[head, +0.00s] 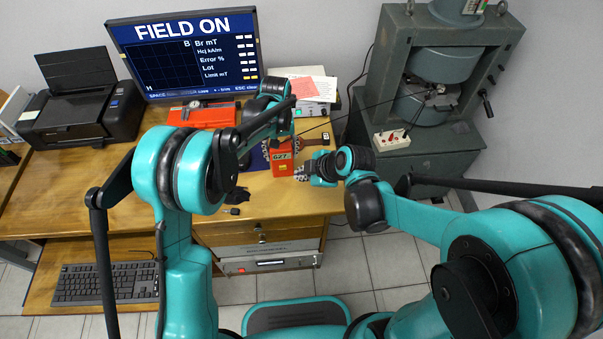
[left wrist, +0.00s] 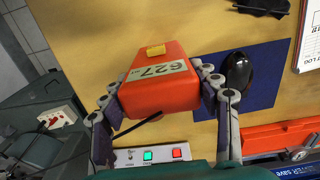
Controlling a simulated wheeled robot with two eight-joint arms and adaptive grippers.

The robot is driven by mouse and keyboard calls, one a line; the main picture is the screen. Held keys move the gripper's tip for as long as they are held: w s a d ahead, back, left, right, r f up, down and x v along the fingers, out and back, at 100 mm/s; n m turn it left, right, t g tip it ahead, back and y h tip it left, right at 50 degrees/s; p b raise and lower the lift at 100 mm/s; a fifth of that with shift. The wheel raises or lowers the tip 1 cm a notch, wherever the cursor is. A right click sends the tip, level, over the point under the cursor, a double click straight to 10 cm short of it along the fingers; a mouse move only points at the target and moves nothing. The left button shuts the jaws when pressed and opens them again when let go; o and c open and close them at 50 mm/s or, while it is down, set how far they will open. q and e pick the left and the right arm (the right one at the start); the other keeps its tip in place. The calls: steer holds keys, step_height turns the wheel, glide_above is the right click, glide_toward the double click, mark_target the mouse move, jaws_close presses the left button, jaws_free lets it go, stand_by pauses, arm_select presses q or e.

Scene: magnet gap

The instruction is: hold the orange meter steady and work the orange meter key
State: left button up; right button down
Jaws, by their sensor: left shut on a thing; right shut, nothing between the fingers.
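The orange meter (head: 282,163) stands near the desk's front edge. In the left wrist view the meter (left wrist: 165,92) shows its numbered label and a small yellow key (left wrist: 155,50) on the face. My left gripper (left wrist: 160,82) is shut on the meter, one finger on each side; in the head view its fingers are largely hidden behind my arm. My right gripper (head: 301,173) is shut and empty, just right of the meter's front in the head view. I cannot tell whether it touches the meter. It does not show in the left wrist view.
A blue mat with a black mouse (left wrist: 238,70) lies beside the meter. A box with green and red buttons (left wrist: 150,155) and a red case (head: 202,117) stand behind. The monitor (head: 185,55) reads FIELD ON. A large grey magnet machine (head: 440,100) stands at right.

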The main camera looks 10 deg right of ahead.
arm_select(q)
steer(key=o, duration=1.4)
